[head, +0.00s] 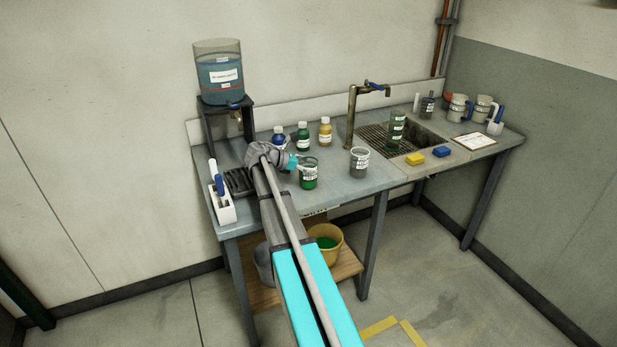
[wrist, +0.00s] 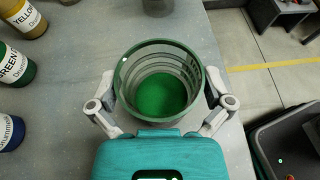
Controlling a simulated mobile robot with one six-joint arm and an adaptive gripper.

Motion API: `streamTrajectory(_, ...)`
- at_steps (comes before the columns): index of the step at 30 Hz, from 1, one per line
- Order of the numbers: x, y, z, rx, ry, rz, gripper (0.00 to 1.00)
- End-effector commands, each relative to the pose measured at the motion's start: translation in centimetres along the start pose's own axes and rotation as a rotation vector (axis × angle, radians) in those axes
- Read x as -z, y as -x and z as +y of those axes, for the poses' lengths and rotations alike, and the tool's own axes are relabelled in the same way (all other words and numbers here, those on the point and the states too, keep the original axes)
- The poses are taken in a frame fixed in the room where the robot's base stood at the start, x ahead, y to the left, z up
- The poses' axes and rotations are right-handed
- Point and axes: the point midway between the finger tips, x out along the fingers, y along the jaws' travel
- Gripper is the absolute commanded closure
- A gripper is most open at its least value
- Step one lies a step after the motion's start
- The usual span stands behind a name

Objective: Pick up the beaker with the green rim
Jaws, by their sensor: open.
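The beaker with the green rim (head: 309,180) stands upright on the grey bench in the head view, with green contents and a white label. In the wrist view I look down into this beaker (wrist: 160,92); its rim and the green at its bottom are clear. My gripper (head: 302,165) is right at the beaker. In the wrist view my gripper (wrist: 160,80) is open, with one finger on each side of the beaker. I cannot tell whether the fingers touch its wall. The beaker's lower outside is hidden in the wrist view.
A grey-rimmed beaker (head: 359,162) stands to the right. Blue (head: 279,136), green (head: 303,137) and yellow (head: 325,132) dye bottles stand behind. Another greenish vessel (head: 397,128) is at the sink grate. A tank (head: 219,75) stands at the left. Bare bench lies right of the beaker.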

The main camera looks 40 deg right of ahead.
Motion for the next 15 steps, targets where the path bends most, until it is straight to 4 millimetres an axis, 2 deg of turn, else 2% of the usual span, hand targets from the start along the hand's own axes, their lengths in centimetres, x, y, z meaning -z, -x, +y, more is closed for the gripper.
streamTrajectory(1, 0.01, 0.02, 0.01, 0.0, 0.0, 0.0, 0.04)
streamTrajectory(11, 0.03, 0.06, 0.0, 0.0, 0.0, 0.0, 0.65)
streamTrajectory(15, 0.02, 0.07, 0.01, -0.001, 0.0, 0.0, 0.67)
